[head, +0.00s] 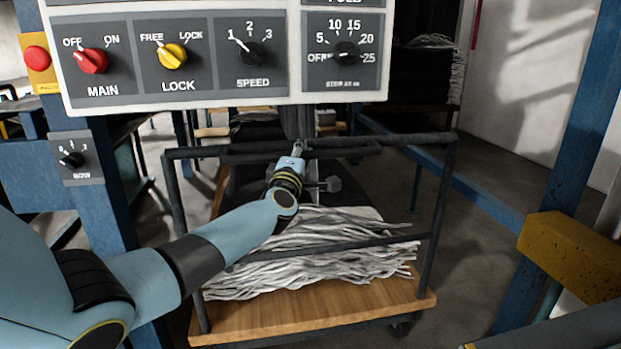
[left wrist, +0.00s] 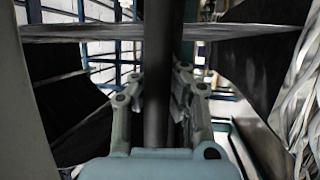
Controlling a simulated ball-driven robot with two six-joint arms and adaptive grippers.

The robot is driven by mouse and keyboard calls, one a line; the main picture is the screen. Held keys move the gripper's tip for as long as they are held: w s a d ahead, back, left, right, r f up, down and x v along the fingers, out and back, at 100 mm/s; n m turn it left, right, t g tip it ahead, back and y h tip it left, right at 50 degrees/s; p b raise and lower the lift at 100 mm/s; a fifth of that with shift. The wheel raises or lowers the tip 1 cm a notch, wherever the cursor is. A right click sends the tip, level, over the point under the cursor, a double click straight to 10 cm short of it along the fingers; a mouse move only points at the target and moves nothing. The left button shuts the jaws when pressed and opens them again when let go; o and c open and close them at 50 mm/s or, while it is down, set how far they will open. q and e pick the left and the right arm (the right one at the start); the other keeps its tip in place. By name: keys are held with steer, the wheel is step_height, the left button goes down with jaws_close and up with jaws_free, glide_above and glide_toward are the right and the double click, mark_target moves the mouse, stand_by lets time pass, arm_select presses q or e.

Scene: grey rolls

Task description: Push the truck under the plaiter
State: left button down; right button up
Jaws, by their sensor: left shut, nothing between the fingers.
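The truck (head: 330,318) has a wooden deck and a dark tubular frame, and stands on the floor beyond the control panel. A pile of grey folded cloth (head: 320,245) lies on its deck. My left gripper (head: 298,148) is shut at the truck's upper rail (head: 400,141), near its middle. In the left wrist view a dark bar (left wrist: 163,30) runs upright in line with the fingers; I cannot tell whether they touch it. The plaiter shows as a control panel (head: 220,90) and blue posts (head: 88,190), with dark cloth (head: 299,120) hanging behind the panel. My right gripper is out of view.
A yellow block (head: 570,255) juts in at the right beside a blue post (head: 590,110). A blue bar (head: 480,200) slants across the floor right of the truck. A dark stack (head: 420,75) stands at the back right. Grey floor shows between.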

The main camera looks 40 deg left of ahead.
arm_select(q)
steer(key=w+a+b, duration=0.1)
steer(key=a, duration=0.1)
steer(key=w+a+f+b, duration=0.1)
steer(key=w+a, duration=0.1)
steer(key=shift+w, duration=0.2)
steer(key=shift+w+a+r+b, duration=0.3)
steer(key=shift+w+a+b, duration=0.1)
steer(key=shift+b, duration=0.15)
steer(key=c, duration=1.5)
jaws_free()
steer(key=shift+w+f, duration=0.1)
steer(key=shift+w, duration=0.05)
steer(key=o, duration=0.3)
steer(key=shift+o, duration=0.2)
steer(key=v, duration=1.2)
steer(key=shift+r, duration=0.2)
steer(key=shift+a, duration=0.1)
